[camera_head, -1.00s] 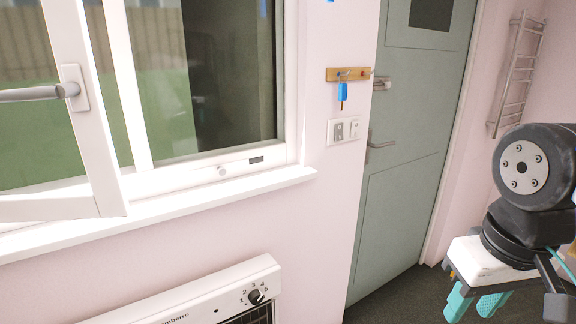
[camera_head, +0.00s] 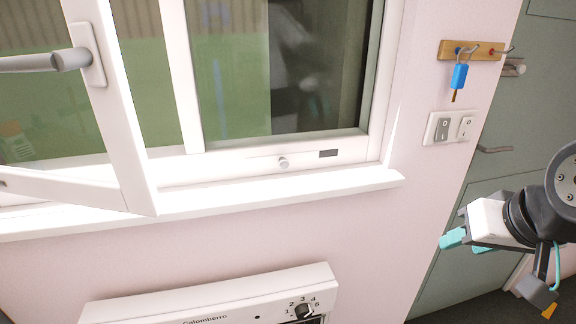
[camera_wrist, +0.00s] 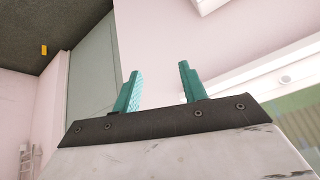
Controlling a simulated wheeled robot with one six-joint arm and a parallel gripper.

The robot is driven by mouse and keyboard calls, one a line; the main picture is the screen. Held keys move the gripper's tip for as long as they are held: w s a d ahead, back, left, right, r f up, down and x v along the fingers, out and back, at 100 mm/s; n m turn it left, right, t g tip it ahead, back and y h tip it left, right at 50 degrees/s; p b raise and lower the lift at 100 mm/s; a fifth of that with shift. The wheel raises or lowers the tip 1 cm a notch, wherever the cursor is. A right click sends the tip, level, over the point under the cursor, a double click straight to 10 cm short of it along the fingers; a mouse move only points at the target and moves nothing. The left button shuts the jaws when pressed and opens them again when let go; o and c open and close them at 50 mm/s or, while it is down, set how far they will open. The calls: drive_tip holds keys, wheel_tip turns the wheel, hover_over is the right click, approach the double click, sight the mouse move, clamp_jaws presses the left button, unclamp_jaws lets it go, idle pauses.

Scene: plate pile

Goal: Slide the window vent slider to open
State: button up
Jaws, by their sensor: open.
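The window vent slider shows as a small round knob (camera_head: 283,162) on the white lower rail of the window frame. A short dark slot (camera_head: 328,153) lies just right of the knob. In the wrist view a small round knob (camera_wrist: 285,79) shows on the white frame at the right. My gripper (camera_head: 466,243), with teal fingers, is to the right of the window and lower than the knob, well apart from it. In the wrist view my gripper (camera_wrist: 160,72) is open with nothing between its fingers.
A hinged window pane (camera_head: 128,120) with a grey handle stands open at the left. The sill (camera_head: 260,197) juts out below the knob, with a heater (camera_head: 215,297) underneath. A key rack (camera_head: 470,50), switches (camera_head: 449,127) and a green door (camera_head: 530,110) are to the right.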

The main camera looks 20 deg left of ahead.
drive_tip(key=w+a+t+y, duration=0.2)
drive_tip(key=w+a, duration=0.2)
drive_tip(key=a, duration=0.4)
drive_tip(key=w+a+t+y, duration=0.1)
drive_tip(key=w+a+t, duration=0.1)
drive_tip(key=w+a, duration=0.35)
drive_tip(key=t+y, duration=0.4)
drive_tip(key=t, duration=0.2)
approach(285, 164)
drive_tip(key=shift+n, duration=0.3)
drive_tip(key=x, duration=0.8)
drive_tip(key=shift+w, duration=0.15)
clamp_jaws()
